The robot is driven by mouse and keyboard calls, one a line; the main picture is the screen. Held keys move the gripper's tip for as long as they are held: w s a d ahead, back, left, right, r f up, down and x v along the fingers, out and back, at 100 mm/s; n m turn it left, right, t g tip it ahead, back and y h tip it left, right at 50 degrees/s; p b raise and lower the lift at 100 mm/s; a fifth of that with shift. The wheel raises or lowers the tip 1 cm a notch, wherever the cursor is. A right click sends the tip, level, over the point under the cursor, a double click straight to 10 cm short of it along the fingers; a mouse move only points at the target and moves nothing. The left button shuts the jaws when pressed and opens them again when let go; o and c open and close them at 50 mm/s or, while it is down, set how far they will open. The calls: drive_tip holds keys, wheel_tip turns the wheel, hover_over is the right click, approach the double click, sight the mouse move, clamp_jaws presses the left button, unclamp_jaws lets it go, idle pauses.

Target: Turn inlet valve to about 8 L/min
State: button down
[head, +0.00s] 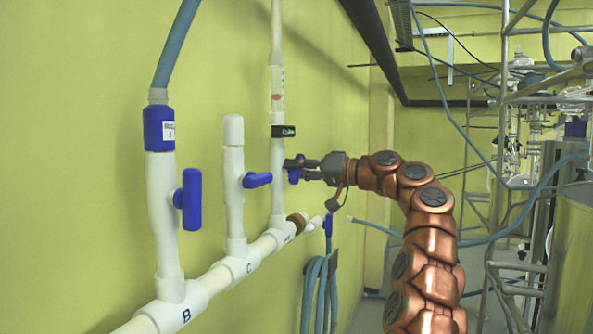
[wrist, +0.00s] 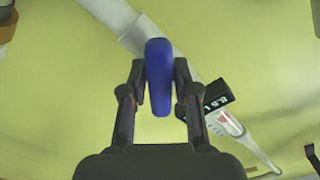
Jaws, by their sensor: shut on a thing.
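The inlet valve's blue handle (wrist: 158,78) sits between my two fingers in the wrist view. In the head view a small part of this handle (head: 294,175) shows behind my gripper (head: 303,168), on the farthest white pipe (head: 278,180). My gripper (wrist: 158,92) is shut on the handle, one finger on each side. A clear flow meter (head: 277,88) with a red float stands above this valve. A black display (head: 283,131) is clipped below it; its digits look like 1.88 in the wrist view (wrist: 217,102), but are hard to read.
Two other blue valve handles, on pipe C (head: 257,180) and pipe B (head: 192,199), stand to the left. A coiled blue hose (head: 320,290) hangs below. Metal frames with glassware (head: 520,130) stand at the right.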

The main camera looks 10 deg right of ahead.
drive_tip(key=c, duration=1)
unclamp_jaws()
drive_tip(key=shift+s+d, duration=0.1)
drive_tip(key=v, duration=1.1)
drive_tip(key=shift+s+d, duration=0.2)
drive_tip(key=shift+d, duration=0.1)
